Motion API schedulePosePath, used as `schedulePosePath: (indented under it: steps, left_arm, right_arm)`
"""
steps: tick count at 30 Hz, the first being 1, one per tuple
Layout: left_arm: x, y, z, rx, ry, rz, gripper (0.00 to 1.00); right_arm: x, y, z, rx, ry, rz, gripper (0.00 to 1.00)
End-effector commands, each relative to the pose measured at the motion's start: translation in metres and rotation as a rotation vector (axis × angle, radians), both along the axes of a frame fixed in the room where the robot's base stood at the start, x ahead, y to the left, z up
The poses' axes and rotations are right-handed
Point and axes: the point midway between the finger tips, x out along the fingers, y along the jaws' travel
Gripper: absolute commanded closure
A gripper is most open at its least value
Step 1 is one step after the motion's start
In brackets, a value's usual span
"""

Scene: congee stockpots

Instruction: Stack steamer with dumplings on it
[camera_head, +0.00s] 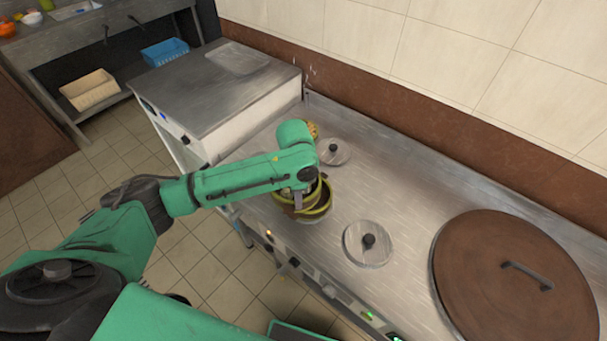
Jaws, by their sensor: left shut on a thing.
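A round steamer (318,205) with a yellow-green rim sits at the front left of the metal counter. My left gripper (299,201) reaches down over it and is shut on its near side; the wrist covers much of the steamer. Another yellowish round item (313,130), perhaps a second steamer with dumplings, shows partly behind my left wrist. Whether the held steamer touches the counter, and what is inside it, I cannot tell. My right gripper is not in view.
A metal lid with a black knob (333,152) lies behind the steamer, and another lid (368,244) lies to its right. A large brown lid (515,280) fills the right of the counter (400,190).

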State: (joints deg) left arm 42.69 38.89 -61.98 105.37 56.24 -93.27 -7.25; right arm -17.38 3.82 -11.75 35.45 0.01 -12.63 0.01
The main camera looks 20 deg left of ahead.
Motion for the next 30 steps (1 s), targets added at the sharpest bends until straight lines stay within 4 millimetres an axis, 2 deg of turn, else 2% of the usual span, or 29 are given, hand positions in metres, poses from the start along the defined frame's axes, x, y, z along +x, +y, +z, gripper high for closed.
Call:
schedulePosePath:
  steps: [1, 3, 6, 10, 14, 24, 30]
  left_arm:
    - [0.009, -0.002, 0.015, 0.002, -0.009, -0.094, 1.0]
    - [0.017, -0.003, 0.019, 0.007, -0.017, -0.22, 1.0]
    - [0.026, -0.003, 0.021, 0.015, -0.023, -0.348, 1.0]
    - [0.031, -0.003, 0.019, 0.019, -0.029, -0.421, 1.0]
    - [0.031, -0.003, 0.009, 0.019, -0.029, -0.426, 1.0]
    - [0.03, -0.003, -0.034, 0.02, -0.028, -0.425, 1.0]
    - [0.03, -0.003, -0.04, 0.02, -0.028, -0.424, 1.0]
  right_arm:
    - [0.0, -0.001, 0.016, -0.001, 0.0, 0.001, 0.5]
    - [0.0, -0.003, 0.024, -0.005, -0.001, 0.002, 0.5]
    - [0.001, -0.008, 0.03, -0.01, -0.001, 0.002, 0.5]
    - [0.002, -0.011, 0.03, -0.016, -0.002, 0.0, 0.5]
    - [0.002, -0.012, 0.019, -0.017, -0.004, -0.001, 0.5]
    - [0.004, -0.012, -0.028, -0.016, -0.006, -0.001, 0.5]
    - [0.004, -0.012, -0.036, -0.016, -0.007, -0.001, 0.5]
